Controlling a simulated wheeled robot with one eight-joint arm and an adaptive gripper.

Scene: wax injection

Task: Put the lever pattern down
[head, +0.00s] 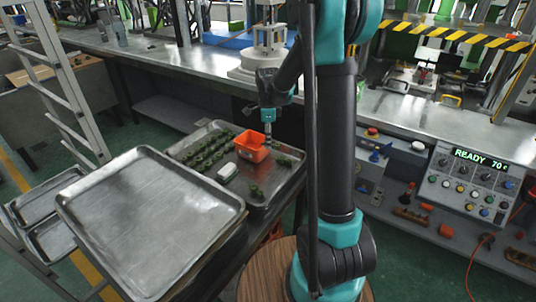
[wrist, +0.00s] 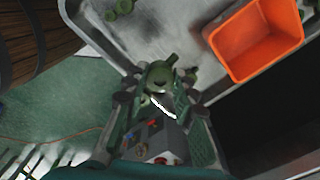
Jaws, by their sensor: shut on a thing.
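My gripper (wrist: 158,100) is shut on a green lever pattern (wrist: 158,74), whose knobbed end shows between the fingertips in the wrist view. The rest of the pattern is hidden by the fingers. In the head view my gripper (head: 268,132) points down beside the orange bin (head: 250,147), over the far right part of the metal tray (head: 290,188). The held pattern cannot be made out clearly there. In the wrist view the orange bin (wrist: 262,45) is to the upper right of the gripper, and the tray (wrist: 190,55) lies below and beyond it.
Rows of green patterns (head: 208,150) fill the tray's left part. An empty tray (head: 150,220) stands left. A control box (head: 470,180) reads READY 70.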

